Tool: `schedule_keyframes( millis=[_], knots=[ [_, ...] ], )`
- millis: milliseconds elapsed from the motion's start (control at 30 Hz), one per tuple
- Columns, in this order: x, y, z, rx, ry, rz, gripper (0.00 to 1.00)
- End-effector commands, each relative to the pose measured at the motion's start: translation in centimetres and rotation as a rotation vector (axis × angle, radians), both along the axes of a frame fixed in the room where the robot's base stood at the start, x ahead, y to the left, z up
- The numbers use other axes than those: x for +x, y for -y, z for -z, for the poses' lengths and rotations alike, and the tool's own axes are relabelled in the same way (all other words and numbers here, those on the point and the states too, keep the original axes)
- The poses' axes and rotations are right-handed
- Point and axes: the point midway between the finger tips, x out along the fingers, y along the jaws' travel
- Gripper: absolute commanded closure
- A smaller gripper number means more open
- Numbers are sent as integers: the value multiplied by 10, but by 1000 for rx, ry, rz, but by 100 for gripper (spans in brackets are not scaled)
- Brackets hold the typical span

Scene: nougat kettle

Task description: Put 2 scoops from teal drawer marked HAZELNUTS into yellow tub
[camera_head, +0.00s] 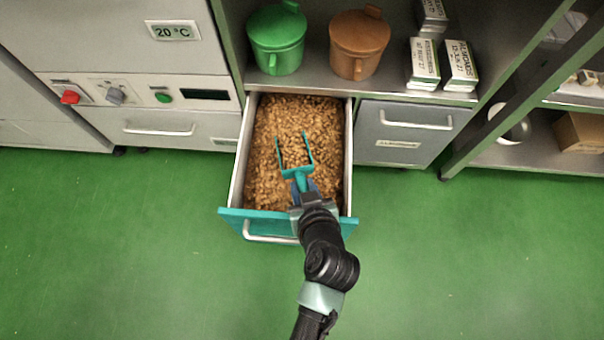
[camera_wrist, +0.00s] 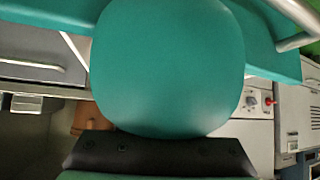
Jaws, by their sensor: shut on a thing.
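The teal drawer (camera_head: 232,214) is pulled open and filled with chopped brown nuts (camera_head: 268,118). No label on its front is readable. The drawer's teal front also shows at the top of the wrist view (camera_wrist: 284,64). My gripper (camera_head: 302,192) is over the front half of the drawer, shut on a teal scoop (camera_head: 297,173). The scoop's open pan points to the back, at or in the nuts; its depth and load are unclear. In the wrist view, the scoop's rounded teal part (camera_wrist: 168,65) fills the middle above a black finger pad (camera_wrist: 158,153). No yellow tub is in view.
A green lidded pot (camera_head: 277,42), a brown lidded pot (camera_head: 357,45) and small labelled boxes (camera_head: 424,60) stand on the steel shelf above the drawer. A shut grey drawer (camera_head: 408,135) is at right. A rack post stands further right. The green floor in front is clear.

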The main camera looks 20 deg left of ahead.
Motion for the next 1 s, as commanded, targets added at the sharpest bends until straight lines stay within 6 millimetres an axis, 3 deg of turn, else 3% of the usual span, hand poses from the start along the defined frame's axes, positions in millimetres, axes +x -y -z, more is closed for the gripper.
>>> schedule_keyframes(
  millis=[600, 1000],
  knots=[
    [-12, 9, -61, 48, 73, 3, 100],
    [-17, 12, -88, 65, 98, 3, 100]
  ],
)
